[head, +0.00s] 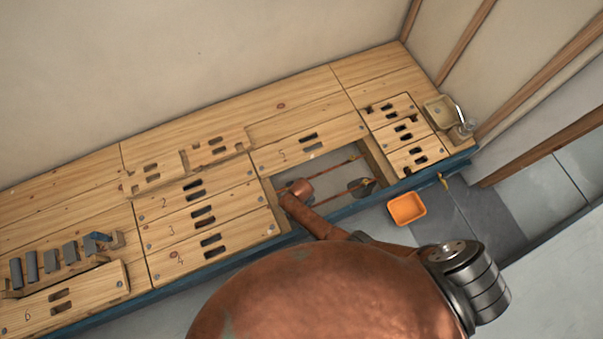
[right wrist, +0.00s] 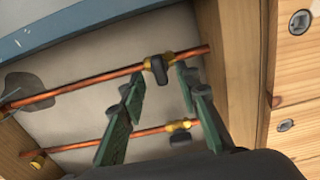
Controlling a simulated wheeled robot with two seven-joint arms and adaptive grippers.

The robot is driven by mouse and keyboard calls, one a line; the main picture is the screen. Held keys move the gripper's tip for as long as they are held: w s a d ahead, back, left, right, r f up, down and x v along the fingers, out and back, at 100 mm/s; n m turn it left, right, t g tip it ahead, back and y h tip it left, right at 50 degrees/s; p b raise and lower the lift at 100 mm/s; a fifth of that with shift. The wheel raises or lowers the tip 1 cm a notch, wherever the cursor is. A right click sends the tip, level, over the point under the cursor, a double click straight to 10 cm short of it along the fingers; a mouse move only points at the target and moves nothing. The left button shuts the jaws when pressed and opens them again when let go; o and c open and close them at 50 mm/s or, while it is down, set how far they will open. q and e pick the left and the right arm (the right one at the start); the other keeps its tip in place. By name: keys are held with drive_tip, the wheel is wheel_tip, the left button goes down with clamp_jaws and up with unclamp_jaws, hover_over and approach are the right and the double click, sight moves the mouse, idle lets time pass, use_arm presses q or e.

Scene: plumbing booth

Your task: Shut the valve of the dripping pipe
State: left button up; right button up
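Two thin copper pipes run through the open bay in the bench: a front pipe (head: 340,191) and a back pipe (head: 333,168). In the right wrist view the front pipe (right wrist: 90,89) is the upper one. It carries a yellow-collared valve with a dark handle (right wrist: 159,68). The back pipe (right wrist: 80,145) has a similar valve with a dark handle (right wrist: 180,139). A dark stain (right wrist: 28,88) lies behind the front pipe. My right gripper (right wrist: 159,86) is open, its green-padded fingers on either side of the front valve, apparently not touching it. My left gripper is out of view.
Wooden bay walls (right wrist: 238,60) and a blue front rail (right wrist: 80,28) bound the opening. An orange tray (head: 407,208) sits on the floor in front. Numbered wooden panels (head: 205,220) cover the bench. Grey blocks (head: 50,262) stand at the left; a small basin (head: 440,112) is at the right.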

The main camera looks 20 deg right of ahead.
wheel_tip(320, 180, up, 10)
drive_tip(key=shift+f, duration=0.25)
idle(0.6)
